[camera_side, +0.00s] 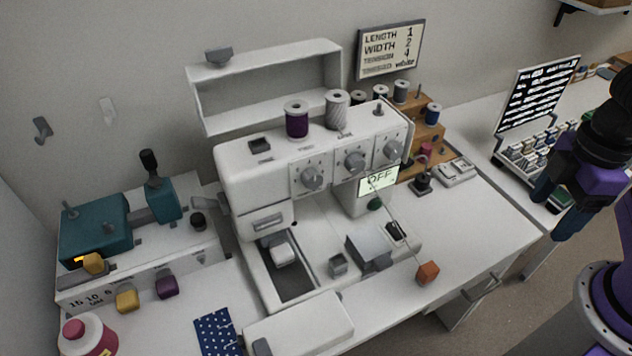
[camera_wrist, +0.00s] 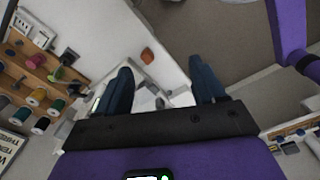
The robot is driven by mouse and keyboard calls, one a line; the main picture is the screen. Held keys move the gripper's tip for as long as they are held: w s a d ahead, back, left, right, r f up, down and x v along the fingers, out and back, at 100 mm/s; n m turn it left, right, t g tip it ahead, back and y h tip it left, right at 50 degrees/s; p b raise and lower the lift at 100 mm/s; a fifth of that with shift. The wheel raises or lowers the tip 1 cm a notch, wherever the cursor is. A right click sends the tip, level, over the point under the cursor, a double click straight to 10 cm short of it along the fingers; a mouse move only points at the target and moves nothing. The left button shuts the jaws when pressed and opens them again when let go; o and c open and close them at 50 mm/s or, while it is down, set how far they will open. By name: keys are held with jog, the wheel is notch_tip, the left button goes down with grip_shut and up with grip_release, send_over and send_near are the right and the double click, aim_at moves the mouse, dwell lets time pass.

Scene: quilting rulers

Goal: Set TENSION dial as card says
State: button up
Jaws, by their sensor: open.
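The white sewing machine (camera_side: 262,165) stands on the white table with three grey dials on its front: a left dial (camera_side: 311,178), a middle dial (camera_side: 354,161) and a right dial (camera_side: 391,150). Their labels and pointer settings are too small to read, so I cannot tell which is TENSION. The card (camera_side: 391,49) on the wall reads LENGTH 1 and WIDTH 2; a third, blurred line ends in 4, and a smaller line below is unclear. My gripper (camera_side: 553,212) is at the far right, well away from the dials. In the wrist view my gripper (camera_wrist: 163,76) is open and empty.
Thread spools stand on a wooden stepped rack (camera_side: 424,135). An orange block (camera_side: 428,273) lies near the table's front edge. A black-and-white board (camera_side: 537,92) stands at right. The table's right front is mostly clear.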

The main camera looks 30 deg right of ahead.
jog(key=h, duration=0.1)
jog(key=n+t, duration=1.8)
jog(key=n, duration=1.4)
send_near(314, 183)
jog(key=shift+y, duration=0.3)
jog(key=w, duration=0.8)
jog(key=shift+w+d+r, duration=0.15)
jog(key=shift+w+d, duration=0.05)
jog(key=shift+w, duration=0.15)
jog(key=c, duration=1)
